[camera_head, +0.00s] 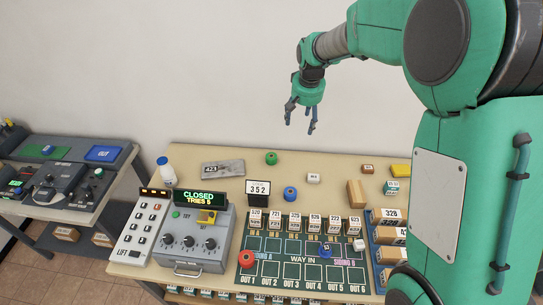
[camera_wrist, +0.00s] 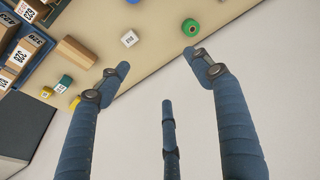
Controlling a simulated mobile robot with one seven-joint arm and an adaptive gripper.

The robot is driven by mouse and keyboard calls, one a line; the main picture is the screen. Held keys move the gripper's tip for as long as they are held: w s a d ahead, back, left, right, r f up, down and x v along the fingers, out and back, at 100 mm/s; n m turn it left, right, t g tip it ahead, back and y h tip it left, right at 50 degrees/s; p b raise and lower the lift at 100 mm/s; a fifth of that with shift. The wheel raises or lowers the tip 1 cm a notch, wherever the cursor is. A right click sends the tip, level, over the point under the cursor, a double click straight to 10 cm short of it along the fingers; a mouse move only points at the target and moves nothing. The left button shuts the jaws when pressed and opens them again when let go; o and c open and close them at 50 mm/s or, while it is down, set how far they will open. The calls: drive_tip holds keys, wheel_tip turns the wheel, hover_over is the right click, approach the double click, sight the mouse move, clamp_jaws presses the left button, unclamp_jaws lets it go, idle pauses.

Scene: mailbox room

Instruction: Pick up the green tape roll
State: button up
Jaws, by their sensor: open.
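The green tape roll (camera_head: 271,158) lies near the back edge of the table in the head view, left of and below my gripper. In the wrist view the green roll (camera_wrist: 190,27) shows at the top, a little beyond the right fingertip. My gripper (camera_head: 301,118) hangs above the table's back edge, against the wall. In the wrist view my gripper (camera_wrist: 160,80) has its fingers spread wide, with nothing between them. The roll and the gripper are apart.
A small white block (camera_head: 313,178), a blue roll (camera_head: 290,194) and a sign reading 352 (camera_head: 258,187) stand near the green roll. A grey plate (camera_head: 223,168) lies to its left. The control box (camera_head: 195,232) and mail grid (camera_head: 300,262) are farther forward. The wall is behind.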

drive_tip(key=w+a+f+p, duration=0.3)
drive_tip(key=w+a+f, duration=0.3)
drive_tip(key=w+f, duration=0.15)
drive_tip(key=g+p, duration=0.1)
drive_tip(key=p, duration=0.2)
hover_over(271, 156)
drive_tip(key=s, duration=0.2)
wheel_tip(271, 156, down, 11)
drive_tip(key=shift+d+f+n, duration=0.15)
drive_tip(key=shift+n, duration=0.15)
drive_tip(key=shift+w+f, duration=0.2)
drive_tip(key=shift+f, duration=1.2)
drive_tip(key=shift+w+f, duration=0.2)
drive_tip(key=shift+f, duration=1.25)
drive_tip(key=shift+w+f, duration=0.2)
drive_tip(key=shift+f, duration=1.2)
drive_tip(key=shift+f, duration=0.15)
drive_tip(key=shift+w+f, duration=0.2)
drive_tip(key=shift+f, duration=1)
drive_tip(key=shift+w+f, duration=0.2)
drive_tip(key=shift+f, duration=1)
